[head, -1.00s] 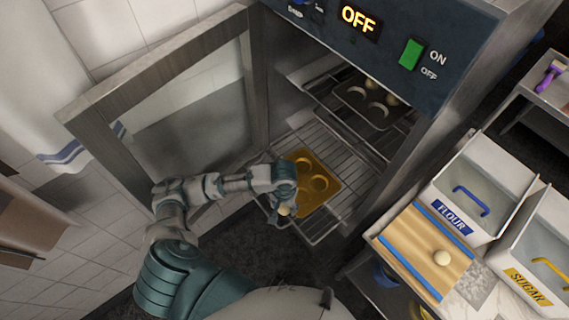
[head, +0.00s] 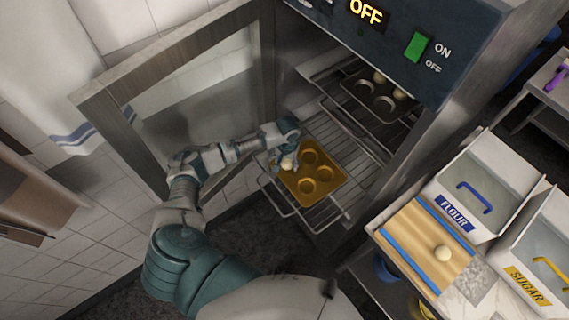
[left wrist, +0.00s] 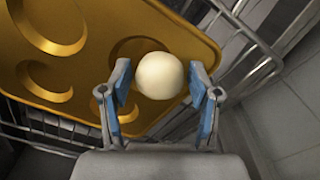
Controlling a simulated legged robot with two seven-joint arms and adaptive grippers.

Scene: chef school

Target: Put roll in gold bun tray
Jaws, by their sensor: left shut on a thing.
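The gold bun tray (head: 325,183) lies on a pulled-out wire rack of the oven. Several round cups show in it, and those I can see clearly are empty. My left gripper (head: 287,164) is shut on a pale round roll (head: 287,163) over the tray's left part. In the left wrist view the roll (left wrist: 160,75) sits between the blue-padded fingers of the gripper (left wrist: 160,90), in front of a cup near the edge of the gold tray (left wrist: 85,70). I cannot tell whether the roll touches the tray. My right gripper is not in view.
A dark tray (head: 372,98) with pale rolls is on a higher rack. The oven door (head: 190,100) stands open at the left. A wooden board (head: 425,240) with another roll (head: 442,253) lies at the right beside the flour bin (head: 480,190).

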